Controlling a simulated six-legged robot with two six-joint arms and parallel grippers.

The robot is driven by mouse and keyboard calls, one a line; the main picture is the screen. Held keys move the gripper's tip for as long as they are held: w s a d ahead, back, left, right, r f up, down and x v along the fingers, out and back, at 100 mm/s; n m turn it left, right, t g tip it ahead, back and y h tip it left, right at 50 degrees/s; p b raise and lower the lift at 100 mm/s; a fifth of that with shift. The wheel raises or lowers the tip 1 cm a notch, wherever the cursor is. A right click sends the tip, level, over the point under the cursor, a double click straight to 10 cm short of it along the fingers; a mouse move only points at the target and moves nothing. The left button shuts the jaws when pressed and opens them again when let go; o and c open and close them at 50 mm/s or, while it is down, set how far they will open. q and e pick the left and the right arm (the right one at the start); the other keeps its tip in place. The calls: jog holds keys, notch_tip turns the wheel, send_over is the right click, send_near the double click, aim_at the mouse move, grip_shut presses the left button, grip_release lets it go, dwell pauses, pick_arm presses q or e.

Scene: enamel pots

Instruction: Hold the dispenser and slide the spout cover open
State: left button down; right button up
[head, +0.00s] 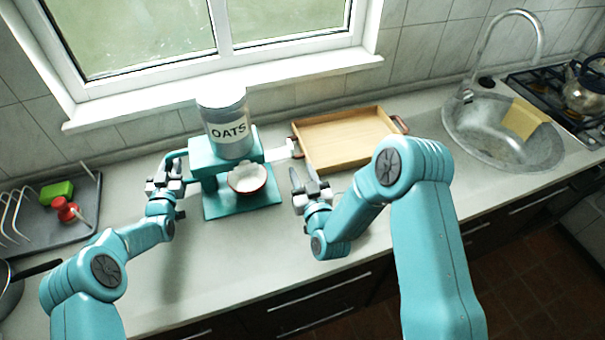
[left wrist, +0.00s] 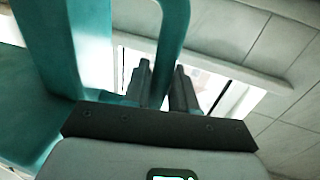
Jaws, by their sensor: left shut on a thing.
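The teal dispenser (head: 208,153) stands on the counter with a grey jar labelled OATS (head: 228,125) on top. A white spout cover (head: 279,153) sticks out at its right side. A small red-rimmed bowl (head: 248,180) sits on the dispenser's base under the spout. My left gripper (head: 170,180) is shut on the dispenser's left handle; in the left wrist view the teal handle (left wrist: 173,45) runs between the fingers (left wrist: 160,85). My right gripper (head: 305,178) is open and empty, a little below and right of the spout cover, not touching it. The spout opening itself is hidden.
A wooden tray (head: 345,140) lies behind and right of my right gripper. The sink (head: 500,130) is far right. The counter front is clear.

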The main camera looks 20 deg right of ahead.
pick_arm(q)
jog(key=shift+r, duration=0.1)
jog(key=c, duration=0.8)
grip_release()
jog(key=shift+s, duration=0.15)
jog(key=v, duration=1.1)
jog(key=r, duration=0.6)
jog(key=shift+s+a+b, duration=0.15)
jog(key=shift+s+b, duration=0.15)
jog(key=shift+s, duration=0.05)
jog(key=shift+f, duration=0.1)
